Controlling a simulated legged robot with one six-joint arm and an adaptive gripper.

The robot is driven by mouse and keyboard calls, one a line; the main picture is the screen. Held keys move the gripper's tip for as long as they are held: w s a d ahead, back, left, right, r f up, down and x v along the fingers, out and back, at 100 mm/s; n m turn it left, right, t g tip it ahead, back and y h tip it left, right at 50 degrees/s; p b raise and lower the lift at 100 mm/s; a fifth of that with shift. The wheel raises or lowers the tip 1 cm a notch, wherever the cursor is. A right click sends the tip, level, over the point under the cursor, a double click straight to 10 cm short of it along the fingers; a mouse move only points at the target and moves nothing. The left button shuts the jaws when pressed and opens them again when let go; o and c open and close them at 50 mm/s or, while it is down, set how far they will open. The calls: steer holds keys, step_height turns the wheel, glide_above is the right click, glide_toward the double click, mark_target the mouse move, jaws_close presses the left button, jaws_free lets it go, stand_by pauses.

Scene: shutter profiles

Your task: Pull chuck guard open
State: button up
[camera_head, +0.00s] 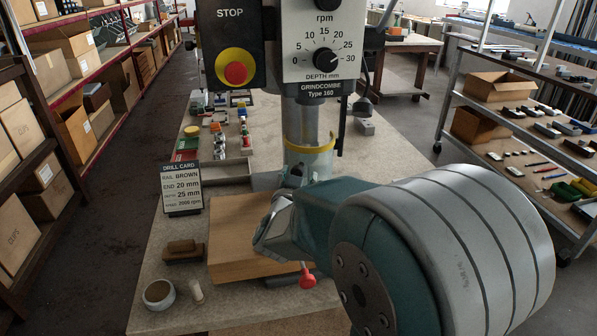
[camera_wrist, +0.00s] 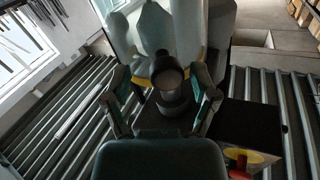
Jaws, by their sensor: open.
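The chuck guard is a clear sleeve with a yellow rim (camera_head: 310,146) below the drill head. In the head view my gripper (camera_head: 272,225) is in front of and just below it, partly hidden by my own arm. In the wrist view my gripper (camera_wrist: 163,90) has its two fingers spread apart with nothing visibly clamped. A dark round drill part (camera_wrist: 168,74) appears between the fingers, with yellow rim pieces (camera_wrist: 142,80) beside it. I cannot tell whether a finger touches the guard.
A wooden block (camera_head: 235,238) lies on the bench under my gripper. The drill card (camera_head: 182,188) stands left. A brown brush (camera_head: 183,251), a round dish (camera_head: 159,294) and a red-tipped item (camera_head: 306,276) are near. The STOP box (camera_head: 230,40) hangs above.

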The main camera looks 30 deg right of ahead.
steer(key=shift+w+d, duration=0.35)
steer(key=shift+w, duration=0.15)
steer(key=shift+a, duration=0.55)
steer(key=shift+d+r, duration=0.1)
jaws_close()
steer(key=shift+d, duration=0.15)
